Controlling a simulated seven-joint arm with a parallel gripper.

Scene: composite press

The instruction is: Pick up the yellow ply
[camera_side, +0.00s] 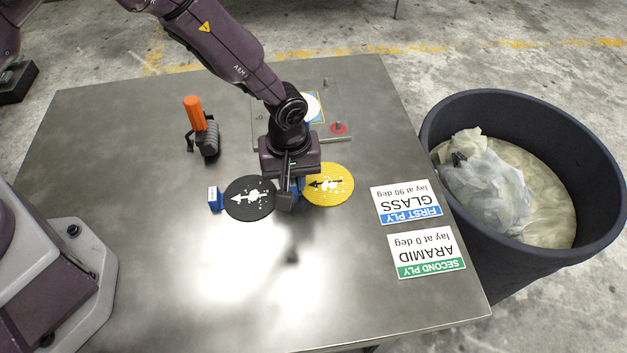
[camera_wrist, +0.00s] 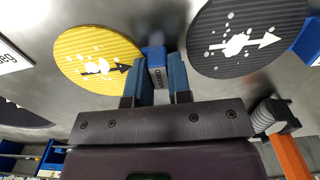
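The yellow ply (camera_side: 338,192) is a ribbed disc with white blotches and a black arrow. It lies on the table to the right of the black ply (camera_side: 237,207). In the wrist view the yellow ply (camera_wrist: 80,52) is at upper left, with a blue tab (camera_wrist: 153,54) on its right edge. My gripper (camera_side: 288,203) hangs between the two discs. In the wrist view the two blue fingers of my gripper (camera_wrist: 161,72) stand apart, with the tab showing between and beyond them. Contact with the tab cannot be made out.
The black ply has its own blue tab (camera_side: 215,199) at its left. An orange-handled roller (camera_side: 203,130) and a plate (camera_side: 338,143) with pins are behind. Ply signs (camera_side: 406,203) lie at the right, beside a dark bin (camera_side: 447,200). The table's front is clear.

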